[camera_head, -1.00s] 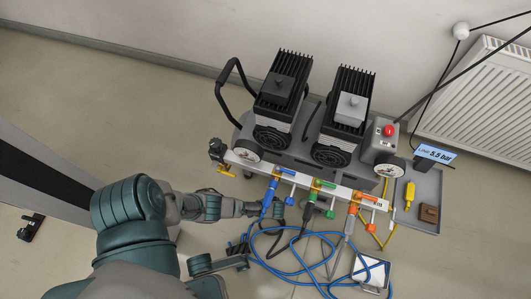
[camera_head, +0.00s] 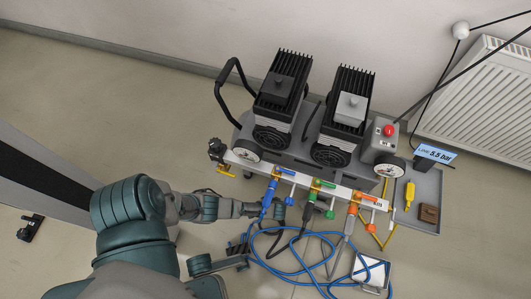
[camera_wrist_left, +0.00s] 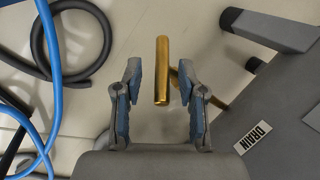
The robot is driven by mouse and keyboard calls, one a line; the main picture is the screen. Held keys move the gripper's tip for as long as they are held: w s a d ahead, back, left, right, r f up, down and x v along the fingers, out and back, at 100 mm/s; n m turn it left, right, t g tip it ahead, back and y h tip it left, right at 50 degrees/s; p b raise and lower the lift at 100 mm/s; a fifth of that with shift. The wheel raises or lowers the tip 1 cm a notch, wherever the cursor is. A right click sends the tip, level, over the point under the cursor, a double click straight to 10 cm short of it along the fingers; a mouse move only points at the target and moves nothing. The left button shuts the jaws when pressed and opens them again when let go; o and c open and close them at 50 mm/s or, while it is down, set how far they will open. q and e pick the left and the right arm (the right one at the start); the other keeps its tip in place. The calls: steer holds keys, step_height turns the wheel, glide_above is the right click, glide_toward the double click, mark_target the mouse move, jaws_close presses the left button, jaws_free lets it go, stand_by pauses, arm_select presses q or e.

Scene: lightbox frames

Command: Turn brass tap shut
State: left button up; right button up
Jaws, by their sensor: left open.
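The brass tap shows in the left wrist view as a long brass handle (camera_wrist_left: 162,72) with a brass stem behind it on the right. My left gripper (camera_wrist_left: 161,82) is open, with one blue-padded finger on each side of the handle and a visible gap on both sides. The handle is between the fingers in the picture; I cannot tell how deep it sits. In the head view my left arm (camera_head: 215,207) reaches in from the left to the front of the compressor, low by the blue coupling (camera_head: 267,199). The tap cannot be made out there.
A grey body with a DRAIN label (camera_wrist_left: 254,138) stands close on the right. A blue hose (camera_wrist_left: 52,80) and a dark hose (camera_wrist_left: 35,45) lie on the left. The compressor trolley carries a white manifold bar (camera_head: 335,191) with coloured valves and a display reading 5.5 bar (camera_head: 436,153).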

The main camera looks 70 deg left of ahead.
arm_select(q)
steer(key=w+d+r, duration=0.1)
steer(key=d, duration=0.5)
steer(key=w+d+r, duration=0.1)
steer(key=d+r, duration=0.1)
steer(key=d, duration=0.5)
steer(key=shift+w+d, duration=0.15)
steer(key=shift+w, duration=0.1)
steer(key=shift+r, duration=0.1)
